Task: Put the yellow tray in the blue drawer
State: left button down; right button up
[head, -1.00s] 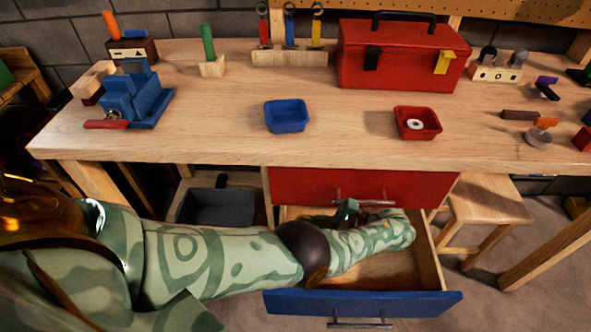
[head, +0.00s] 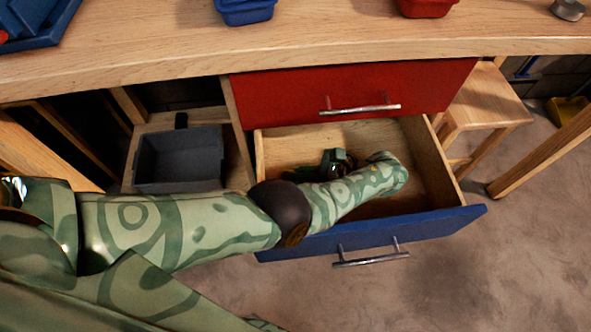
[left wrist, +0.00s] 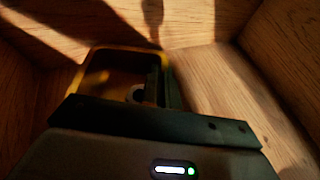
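The blue drawer (head: 430,224) is pulled open below the red drawer. My left arm reaches over its front, and my left gripper (head: 336,162) is down inside it. In the left wrist view, the yellow tray (left wrist: 110,50) is inside the wooden drawer, with a small ring-shaped thing (left wrist: 135,93) in its dark interior. The left gripper's two dark fingers (left wrist: 163,88) are close together around the tray's right wall and look shut on it. My arm hides the tray in the head view. Whether the tray touches the drawer floor is not clear. My right gripper is not in view.
The red drawer (head: 290,97) is shut, just above the open one. A grey bin (head: 180,160) stands on a shelf at left. A wooden stool (head: 485,98) is at right. The workbench top (head: 330,45) overhangs the drawers. The floor at front right is clear.

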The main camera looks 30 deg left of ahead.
pick_arm(q)
jog(key=shift+d+r, duration=0.1)
jog(key=shift+r, duration=0.1)
jog(key=shift+f, duration=0.15)
jog(key=shift+f, duration=0.1)
jog(key=c, duration=1.7)
grip_release()
